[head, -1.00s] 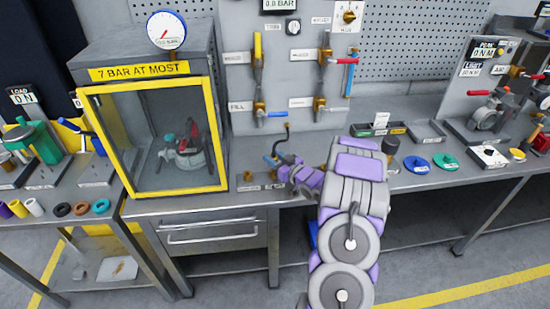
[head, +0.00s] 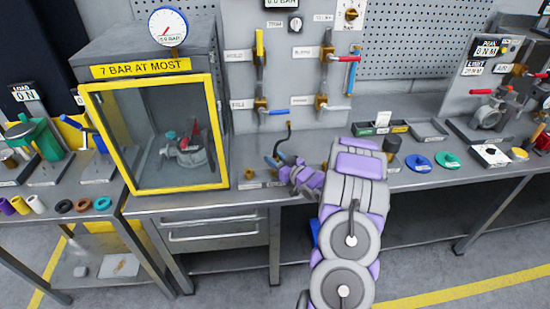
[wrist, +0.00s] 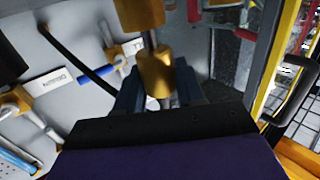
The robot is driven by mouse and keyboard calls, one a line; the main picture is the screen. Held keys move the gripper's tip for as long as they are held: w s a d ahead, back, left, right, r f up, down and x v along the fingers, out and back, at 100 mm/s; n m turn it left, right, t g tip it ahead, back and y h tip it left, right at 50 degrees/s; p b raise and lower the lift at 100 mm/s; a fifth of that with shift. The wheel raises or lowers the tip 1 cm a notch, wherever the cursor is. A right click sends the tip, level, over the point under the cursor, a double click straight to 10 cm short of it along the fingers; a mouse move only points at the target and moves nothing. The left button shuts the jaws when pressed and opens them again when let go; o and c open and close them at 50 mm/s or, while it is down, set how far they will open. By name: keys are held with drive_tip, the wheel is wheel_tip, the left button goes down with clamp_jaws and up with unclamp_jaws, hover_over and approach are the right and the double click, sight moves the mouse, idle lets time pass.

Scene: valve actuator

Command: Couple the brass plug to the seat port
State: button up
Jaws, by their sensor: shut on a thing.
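My gripper (wrist: 157,96) is shut on a brass plug (wrist: 157,72), held between its dark jaws in the wrist view. A grey stem runs up from the plug to a second brass piece (wrist: 138,12) at the top edge; I cannot tell whether the plug touches it or which port it is. In the head view my gripper (head: 276,163) is low over the bench, right of the glazed cabinet, and my arm covers the plug. A small brass fitting (head: 249,174) stands on the bench just left of my gripper.
The yellow-framed cabinet (head: 154,190) stands close on the left with a valve (head: 185,150) inside. A black hose (head: 287,138) rises behind my gripper. The panel behind carries valves with blue (head: 272,112) and red handles. Trays and coloured discs (head: 446,160) lie to the right.

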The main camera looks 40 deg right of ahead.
drive_tip(key=shift+f, duration=0.25)
drive_tip(key=shift+f, duration=0.3)
drive_tip(key=shift+f, duration=0.45)
drive_tip(key=o, duration=1.2)
drive_tip(key=s, duration=0.5)
drive_tip(key=s+p, duration=0.1)
drive_tip(key=s, duration=0.5)
drive_tip(key=s+d+p, duration=0.1)
drive_tip(key=s, duration=0.5)
drive_tip(key=shift+s+r, duration=0.15)
drive_tip(key=shift+r, duration=0.25)
